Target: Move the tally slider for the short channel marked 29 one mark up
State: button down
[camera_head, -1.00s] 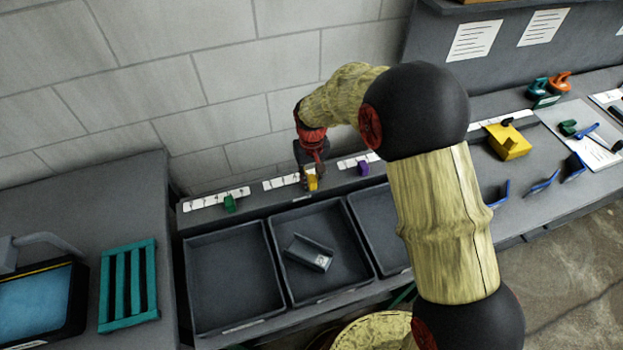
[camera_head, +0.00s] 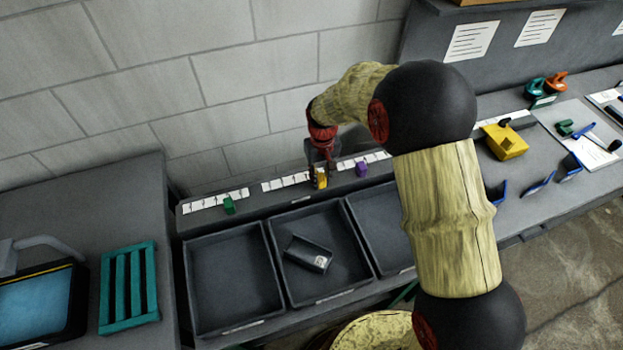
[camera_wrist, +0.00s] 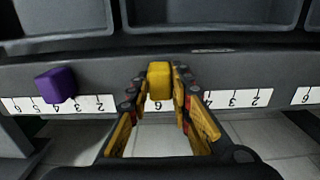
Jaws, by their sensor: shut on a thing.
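The yellow tally slider (camera_head: 320,178) sits on the ledge behind the trays, at the right end of the middle number strip (camera_head: 287,181). In the wrist view the yellow slider (camera_wrist: 159,83) is between my gripper's two fingertips, and my gripper (camera_wrist: 160,92) is shut on it. A printed 6 shows just below it in that view. My gripper (camera_head: 319,171) comes down from above in the head view. A short grey channel (camera_head: 308,254) with a small white label lies tilted in the middle tray (camera_head: 352,281); its number is too small to read.
A green slider (camera_head: 229,206) stands on the left strip and a purple slider (camera_head: 362,169) on the right strip; the purple one (camera_wrist: 56,85) shows left in the wrist view. The left tray (camera_head: 235,285) is empty. A block wall rises close behind the ledge. A teal rack (camera_head: 128,287) lies far left.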

aim_at(324, 176)
jog(key=shift+w+d, duration=0.15)
jog(key=shift+d, duration=0.3)
jog(key=shift+a, duration=0.1)
jog(key=c, duration=1.6)
grip_release()
notch_tip(324, 176, up, 12)
